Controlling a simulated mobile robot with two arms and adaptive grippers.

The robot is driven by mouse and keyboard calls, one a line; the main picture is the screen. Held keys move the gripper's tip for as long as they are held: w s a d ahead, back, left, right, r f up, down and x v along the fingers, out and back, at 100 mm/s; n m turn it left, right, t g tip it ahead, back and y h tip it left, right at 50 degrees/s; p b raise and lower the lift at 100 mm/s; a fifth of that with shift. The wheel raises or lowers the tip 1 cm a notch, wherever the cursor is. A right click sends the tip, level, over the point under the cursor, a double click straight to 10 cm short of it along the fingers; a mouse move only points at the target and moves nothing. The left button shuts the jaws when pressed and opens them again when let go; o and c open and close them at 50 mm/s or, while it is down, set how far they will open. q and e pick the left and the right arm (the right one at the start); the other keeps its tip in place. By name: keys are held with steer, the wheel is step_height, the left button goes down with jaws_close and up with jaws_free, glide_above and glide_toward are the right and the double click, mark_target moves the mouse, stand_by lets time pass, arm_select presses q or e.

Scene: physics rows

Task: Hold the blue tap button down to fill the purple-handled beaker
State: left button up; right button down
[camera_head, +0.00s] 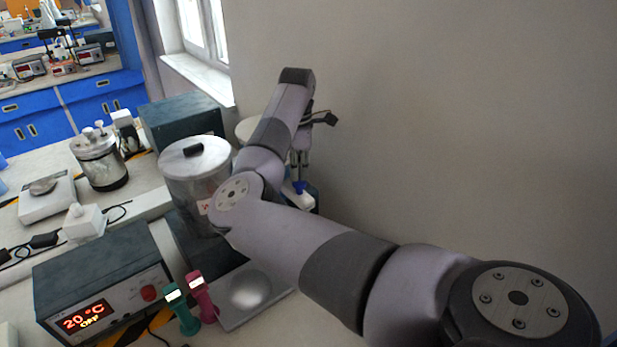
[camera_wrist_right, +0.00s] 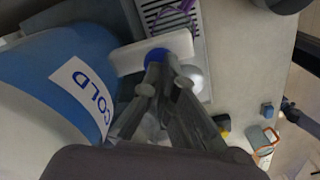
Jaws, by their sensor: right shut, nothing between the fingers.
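The blue tap button (camera_wrist_right: 155,57) sits on a white tap arm (camera_wrist_right: 128,56) in the right wrist view. In the head view the button (camera_head: 299,187) shows just below my right gripper (camera_head: 300,163). The right gripper's fingertips (camera_wrist_right: 163,75) are together and empty, right at the button; whether they press it I cannot tell. The tap belongs to a blue and white dispenser (camera_wrist_right: 60,62) with a COLD label. A purple handle (camera_wrist_right: 177,17) shows above the tap arm, over the grate; the rest of the beaker is mostly hidden, and its water level cannot be seen. My left gripper is out of view.
In the wrist view, a slatted drip grate (camera_wrist_right: 160,12) lies under the tap. An orange-handled vessel (camera_wrist_right: 262,139) and a small blue block (camera_wrist_right: 267,110) stand at right. In the head view, a lidded metal pot (camera_head: 190,170) stands close left of my arm; a wall is behind.

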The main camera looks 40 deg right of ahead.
steer(key=shift+f+b, duration=1)
steer(key=shift+f, duration=0.2)
stand_by(6.8)
